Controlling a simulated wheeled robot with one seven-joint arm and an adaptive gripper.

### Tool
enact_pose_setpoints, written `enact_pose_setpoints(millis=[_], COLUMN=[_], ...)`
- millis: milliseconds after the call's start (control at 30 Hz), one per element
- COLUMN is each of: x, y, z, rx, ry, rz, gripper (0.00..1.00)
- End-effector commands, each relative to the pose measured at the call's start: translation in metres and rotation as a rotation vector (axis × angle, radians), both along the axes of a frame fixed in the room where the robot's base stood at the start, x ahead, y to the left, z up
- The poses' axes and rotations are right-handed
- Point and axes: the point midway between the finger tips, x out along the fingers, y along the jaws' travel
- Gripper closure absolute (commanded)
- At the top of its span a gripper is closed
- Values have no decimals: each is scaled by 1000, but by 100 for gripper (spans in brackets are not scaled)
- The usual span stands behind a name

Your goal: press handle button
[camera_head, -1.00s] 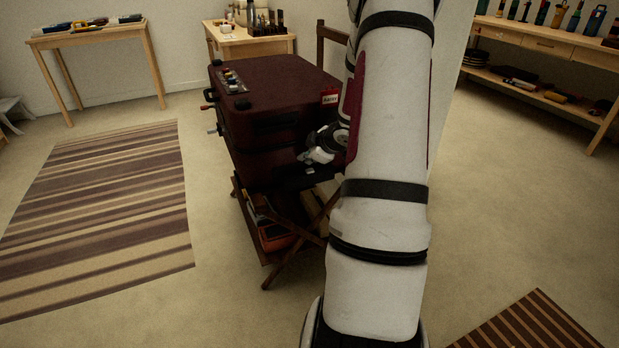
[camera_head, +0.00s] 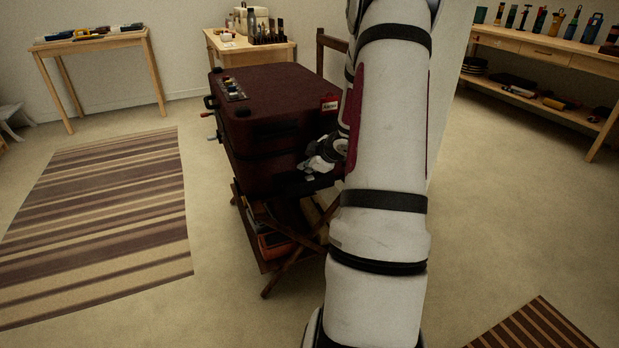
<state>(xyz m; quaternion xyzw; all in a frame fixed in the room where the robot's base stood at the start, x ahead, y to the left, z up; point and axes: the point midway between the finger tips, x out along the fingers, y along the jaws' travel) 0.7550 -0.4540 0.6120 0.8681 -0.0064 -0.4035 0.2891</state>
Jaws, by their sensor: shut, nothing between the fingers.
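A dark red suitcase (camera_head: 275,105) lies on a wooden folding stand (camera_head: 272,262). Its top has a strip of small coloured parts (camera_head: 233,89) at the back left and a red and white tag (camera_head: 329,104) at the right. A black handle shows on its left end. My gripper (camera_head: 306,174) is shut and empty, beside the suitcase's front face near the lower right. Whether it touches the suitcase is hard to tell. I cannot make out a handle button; my arm covers the suitcase's right end and part of its front.
A side table (camera_head: 95,40) with tools stands at the back left, and another table (camera_head: 250,45) stands behind the suitcase. A shelf (camera_head: 545,48) with bottles and tools is at the right. Striped rugs (camera_head: 110,215) (camera_head: 540,325) lie on open floor.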

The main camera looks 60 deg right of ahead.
Motion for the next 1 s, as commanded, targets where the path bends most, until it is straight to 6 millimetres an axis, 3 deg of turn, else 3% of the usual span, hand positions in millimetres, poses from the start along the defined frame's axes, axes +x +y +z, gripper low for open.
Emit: enact_pose_setpoints(millis=[1000], x=[0], y=[0], z=[-8], rx=[0], ry=[0], rz=[0], gripper=[100])
